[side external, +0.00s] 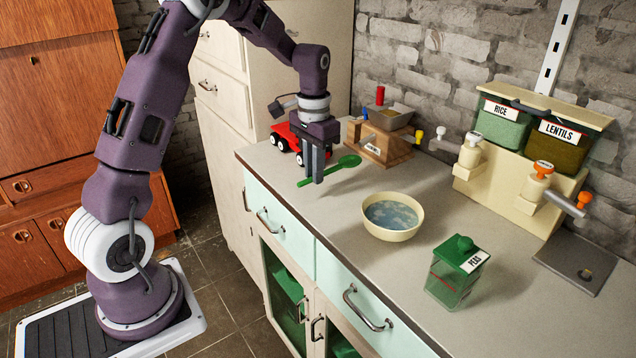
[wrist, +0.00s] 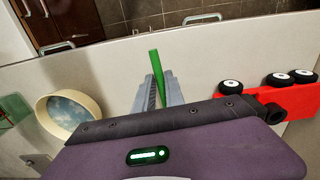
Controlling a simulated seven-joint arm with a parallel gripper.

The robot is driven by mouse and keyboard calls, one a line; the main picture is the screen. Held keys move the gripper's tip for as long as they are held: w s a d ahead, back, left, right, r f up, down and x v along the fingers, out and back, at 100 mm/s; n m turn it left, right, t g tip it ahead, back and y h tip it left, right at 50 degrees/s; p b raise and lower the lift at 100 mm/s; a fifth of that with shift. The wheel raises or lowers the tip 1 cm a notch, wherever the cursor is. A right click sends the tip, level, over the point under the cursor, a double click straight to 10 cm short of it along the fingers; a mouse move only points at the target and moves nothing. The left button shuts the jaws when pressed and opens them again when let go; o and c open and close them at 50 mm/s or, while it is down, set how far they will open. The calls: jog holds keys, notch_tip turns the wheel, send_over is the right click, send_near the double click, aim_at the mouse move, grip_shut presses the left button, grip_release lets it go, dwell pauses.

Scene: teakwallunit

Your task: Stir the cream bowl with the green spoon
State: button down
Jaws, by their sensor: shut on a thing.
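The green spoon (side external: 332,170) is held between the fingers of my gripper (side external: 313,180), near its handle in the side view. The oval end of the spoon points right, toward the wall. In the wrist view the spoon's green handle (wrist: 159,72) shows between the fingers of my gripper (wrist: 158,92). The cream bowl (side external: 391,233) stands on the counter to the right of my gripper, with bluish, cloudy contents inside. In the wrist view the bowl (wrist: 88,104) is at the left. The spoon is outside the bowl and apart from it.
A red toy truck (side external: 289,143) stands just behind my gripper. A wooden box (side external: 377,142) is near the wall. A green peas jar (side external: 457,272) stands right of the bowl, and the rice and lentils dispenser (side external: 512,185) is at the back right. The counter (side external: 335,205) between spoon and bowl is clear.

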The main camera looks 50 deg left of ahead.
notch_tip(320, 180, up, 6)
jog(key=shift+d+f, duration=0.15)
jog(key=shift+f, duration=0.1)
jog(key=s+d+r+n+g+h, duration=0.2)
jog(key=s+d, duration=0.1)
jog(key=d, duration=0.6)
jog(key=s+d+r+n+g+h, duration=0.1)
jog(key=s+d+n+g+h, duration=0.15)
jog(key=d, duration=0.65)
jog(key=w+d+r+n+t+h, duration=0.2)
jog(key=w+r+n+t+h, duration=0.2)
jog(key=r+n+t+h, duration=0.65)
jog(key=w+a+f+g+h, duration=0.1)
jog(key=w+a+f+g, duration=0.1)
jog(key=f, duration=0.6)
jog(key=shift+w+f+n, duration=0.25)
jog(key=shift+w+n, duration=0.05)
jog(key=shift+w, duration=0.2)
jog(key=shift+d, duration=0.1)
